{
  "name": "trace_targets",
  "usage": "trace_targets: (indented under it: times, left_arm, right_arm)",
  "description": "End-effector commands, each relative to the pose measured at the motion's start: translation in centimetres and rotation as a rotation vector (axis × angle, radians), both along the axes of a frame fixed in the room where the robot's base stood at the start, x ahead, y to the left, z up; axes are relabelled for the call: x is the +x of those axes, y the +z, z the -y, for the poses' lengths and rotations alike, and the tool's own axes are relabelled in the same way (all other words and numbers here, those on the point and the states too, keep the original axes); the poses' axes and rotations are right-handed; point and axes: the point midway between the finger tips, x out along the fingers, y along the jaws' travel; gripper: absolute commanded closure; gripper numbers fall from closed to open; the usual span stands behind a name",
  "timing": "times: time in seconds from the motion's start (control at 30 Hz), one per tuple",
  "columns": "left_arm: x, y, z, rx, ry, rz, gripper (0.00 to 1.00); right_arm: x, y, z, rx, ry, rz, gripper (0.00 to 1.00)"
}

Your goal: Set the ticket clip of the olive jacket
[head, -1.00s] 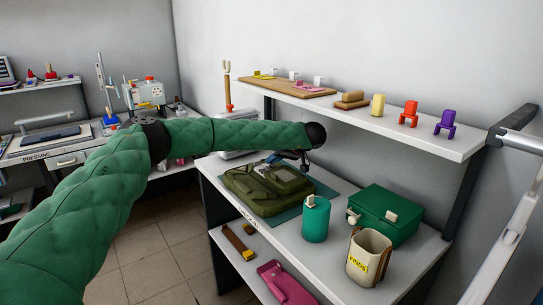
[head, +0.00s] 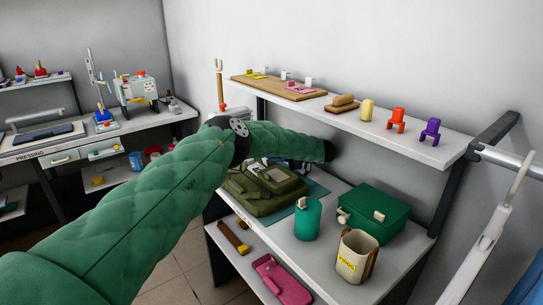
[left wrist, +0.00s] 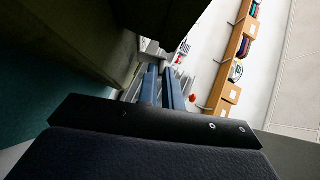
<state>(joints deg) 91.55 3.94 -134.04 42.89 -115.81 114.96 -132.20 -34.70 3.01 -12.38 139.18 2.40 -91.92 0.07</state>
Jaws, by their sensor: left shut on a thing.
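The olive jacket (head: 262,192) lies folded on a teal mat (head: 313,190) on the workbench, with a paler panel on its upper side. My left arm reaches across its far side. My left gripper is mostly hidden behind my green padded sleeve in the head view. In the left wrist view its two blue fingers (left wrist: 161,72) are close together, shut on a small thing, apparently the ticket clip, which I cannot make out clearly. A dark olive surface (left wrist: 60,35), likely the jacket, fills the upper left there. My right gripper is not in view.
A teal cylinder (head: 307,222), a green box (head: 374,214) and a cream FINDS mug (head: 352,262) stand at the bench's right. A shelf (head: 420,147) with small coloured items overhangs the back. A pink item (head: 281,279) lies on the lower shelf.

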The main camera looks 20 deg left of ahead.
Motion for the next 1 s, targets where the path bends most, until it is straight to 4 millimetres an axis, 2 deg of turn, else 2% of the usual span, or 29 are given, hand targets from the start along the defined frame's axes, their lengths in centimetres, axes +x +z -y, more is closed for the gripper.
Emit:
trace_targets:
  times: [0.3,0.53,1.0]
  left_arm:
    - [0.4,-0.4,0.5,0.119,-0.001,-0.150,1.00]
    - [0.6,-0.8,0.5,0.157,-0.001,-0.202,1.00]
    - [0.6,-0.9,0.5,0.166,0.000,-0.215,1.00]
  right_arm:
    - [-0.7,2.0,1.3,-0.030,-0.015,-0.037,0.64]
    - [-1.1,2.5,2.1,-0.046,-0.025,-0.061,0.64]
    - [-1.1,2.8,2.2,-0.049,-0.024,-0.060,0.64]
